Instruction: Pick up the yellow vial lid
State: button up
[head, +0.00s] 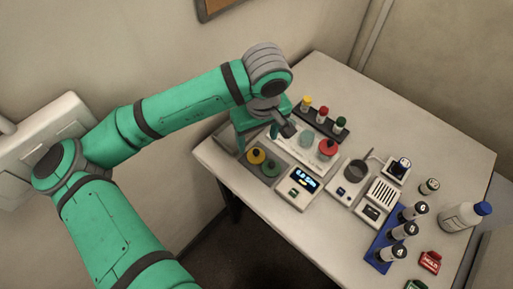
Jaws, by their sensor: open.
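A yellow round lid (256,155) with a dark knob lies on a grey tray (250,168) at the table's left side. A second small yellow cap (307,101) tops a vial in the rack at the back. I cannot tell from this view alone which one is the vial lid. My gripper (281,132) is open and points down, above and to the right of the round yellow lid, apart from it. No object shows between its fingers, though the wrist hides part of this area.
The dark rack (322,124) also holds red- and green-capped vials. A display device (300,186), a scale-like unit (352,180), a blue rack (398,236) and a white bottle (464,217) stand rightward.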

aim_at(256, 152)
jog(key=shift+w+a+f, duration=0.1)
jog(key=shift+f, duration=1.9)
jog(key=shift+w+a+f, duration=0.1)
jog(key=shift+f, duration=1.85)
jog(key=c, duration=1.1)
